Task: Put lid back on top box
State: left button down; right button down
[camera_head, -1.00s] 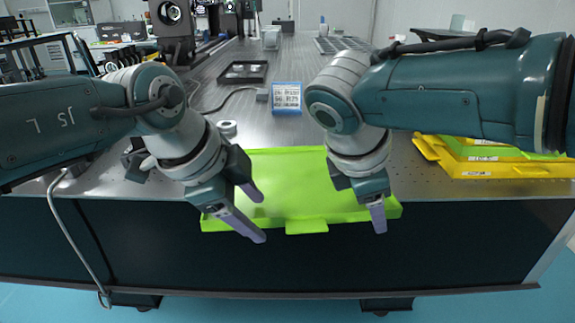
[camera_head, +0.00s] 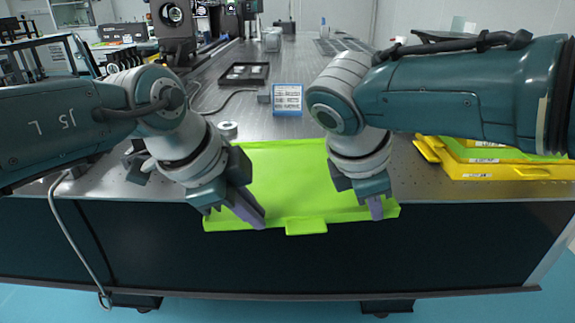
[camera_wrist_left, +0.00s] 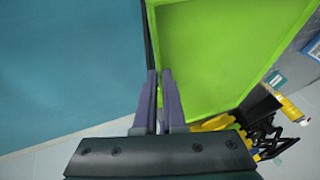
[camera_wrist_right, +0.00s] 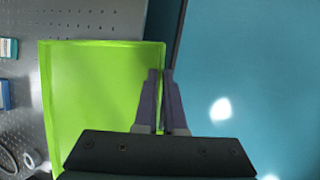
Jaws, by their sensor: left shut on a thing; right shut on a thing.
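The bright green lid (camera_head: 300,185), a shallow rectangular tray shape with a front tab, lies at the table's near edge, its front part overhanging. It fills much of the left wrist view (camera_wrist_left: 215,50) and the right wrist view (camera_wrist_right: 100,90). My left gripper (camera_head: 258,222) is shut on its left front rim. My right gripper (camera_head: 376,212) is shut on its right front rim. The wrist views show both pairs of fingers close together at the rim. A stack of yellow boxes (camera_head: 500,170) with green showing in it stands at the table's right.
The grey perforated table (camera_head: 290,60) extends back. A blue and white labelled block (camera_head: 288,98) stands behind the lid. A black tray (camera_head: 244,73) and a small round ring (camera_head: 228,129) sit further left. The table front drops to a blue floor.

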dwell(0.9)
notch_tip(320, 180, up, 5)
jog(key=p, duration=0.5)
jog(key=shift+r, duration=0.1)
dwell(0.3)
